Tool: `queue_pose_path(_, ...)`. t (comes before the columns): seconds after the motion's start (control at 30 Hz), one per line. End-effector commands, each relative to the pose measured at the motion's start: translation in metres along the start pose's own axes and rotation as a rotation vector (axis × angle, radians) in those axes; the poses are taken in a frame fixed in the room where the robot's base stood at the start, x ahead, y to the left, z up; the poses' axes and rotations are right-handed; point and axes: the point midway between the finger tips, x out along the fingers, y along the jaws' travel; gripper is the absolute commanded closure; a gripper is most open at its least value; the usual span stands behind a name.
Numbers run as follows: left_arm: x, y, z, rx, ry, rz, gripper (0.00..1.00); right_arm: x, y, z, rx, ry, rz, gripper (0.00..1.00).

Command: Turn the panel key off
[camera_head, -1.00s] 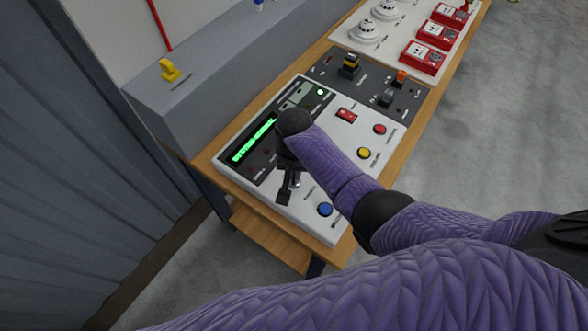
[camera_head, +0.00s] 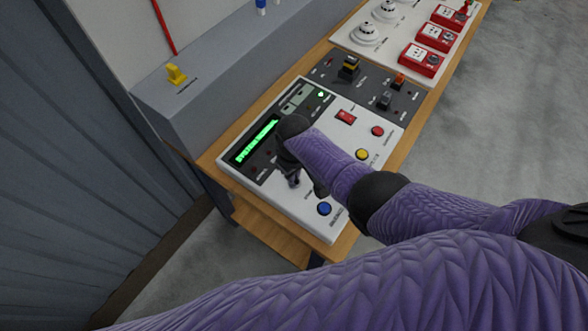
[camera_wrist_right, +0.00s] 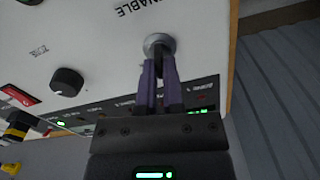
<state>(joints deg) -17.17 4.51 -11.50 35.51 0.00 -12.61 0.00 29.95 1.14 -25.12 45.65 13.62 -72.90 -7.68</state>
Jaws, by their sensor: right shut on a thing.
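The panel (camera_head: 284,207) is a white and dark grey box with a lit green display (camera_head: 257,141), lying on a wooden bench. My right gripper (camera_head: 293,176) reaches down over its lower left part. In the right wrist view, the gripper's two purple fingers (camera_wrist_right: 160,85) are closed on the dark panel key (camera_wrist_right: 160,64). The key stands in a round metal lock (camera_wrist_right: 154,42) beside the printed word ENABLE. Most of the key is hidden between the fingers. My left gripper is not in view.
A black knob (camera_wrist_right: 67,82) is near the lock. Blue (camera_head: 324,208), yellow (camera_head: 362,154) and red (camera_head: 377,131) buttons line the panel's right side. A red switch (camera_head: 345,117) is above them. A grey ledge with a yellow lever (camera_head: 176,75) runs along the back.

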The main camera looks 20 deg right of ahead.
Motion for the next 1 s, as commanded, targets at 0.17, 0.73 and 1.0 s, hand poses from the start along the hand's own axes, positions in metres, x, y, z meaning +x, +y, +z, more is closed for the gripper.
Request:
queue_pose_path(0.17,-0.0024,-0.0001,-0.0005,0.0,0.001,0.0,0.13,-0.0004,-0.0003,-0.0001,-0.108,0.0,0.001,1.0)
queue_pose_path(0.73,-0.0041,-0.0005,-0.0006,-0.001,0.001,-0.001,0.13,0.0,-0.0009,-0.0002,-0.237,0.001,0.0,1.0)
queue_pose_path(1.0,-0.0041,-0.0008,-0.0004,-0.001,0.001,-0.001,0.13,0.0001,-0.001,-0.0002,-0.238,0.001,0.0,1.0)
